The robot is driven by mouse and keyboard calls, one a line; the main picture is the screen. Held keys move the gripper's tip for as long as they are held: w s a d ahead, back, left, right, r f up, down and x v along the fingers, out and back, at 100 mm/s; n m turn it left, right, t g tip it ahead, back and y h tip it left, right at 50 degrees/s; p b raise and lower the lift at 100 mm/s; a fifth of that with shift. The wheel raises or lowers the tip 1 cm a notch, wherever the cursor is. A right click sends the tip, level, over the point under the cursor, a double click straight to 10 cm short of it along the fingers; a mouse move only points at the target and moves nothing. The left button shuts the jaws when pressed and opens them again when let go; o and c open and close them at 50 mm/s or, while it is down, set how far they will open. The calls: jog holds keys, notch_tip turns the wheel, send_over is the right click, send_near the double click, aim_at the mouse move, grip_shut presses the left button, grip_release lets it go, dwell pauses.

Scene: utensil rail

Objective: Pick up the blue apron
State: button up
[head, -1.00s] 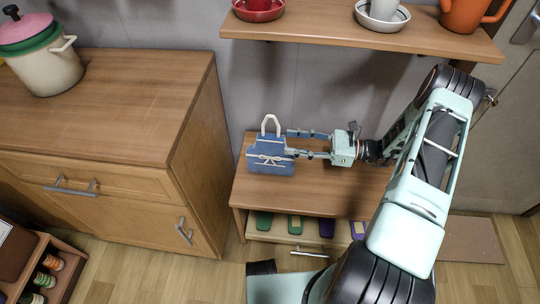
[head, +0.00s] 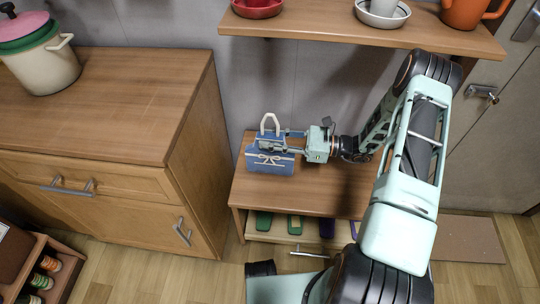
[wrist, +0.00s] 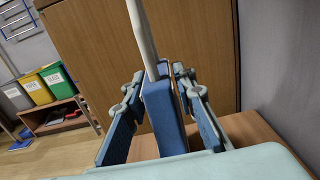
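The blue apron (head: 270,163) stands upright on the low wooden table, with a white neck loop on top and a white bow tied across its front. My gripper (head: 286,143) reaches in from the right at the apron's upper part. In the wrist view the blue apron (wrist: 163,115) is edge-on between the two fingers of my gripper (wrist: 160,112). The fingers are open, with a visible gap on the left side and a narrower one on the right. The apron's lower edge is hidden in the wrist view.
The low table (head: 330,200) has bare room in front of the apron. A shelf (head: 360,38) with cups and pots hangs above. A wooden cabinet (head: 110,100) stands close on the left. An open drawer (head: 290,235) with several coloured items is below the table top.

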grip_shut()
jog(key=shift+r, duration=0.1)
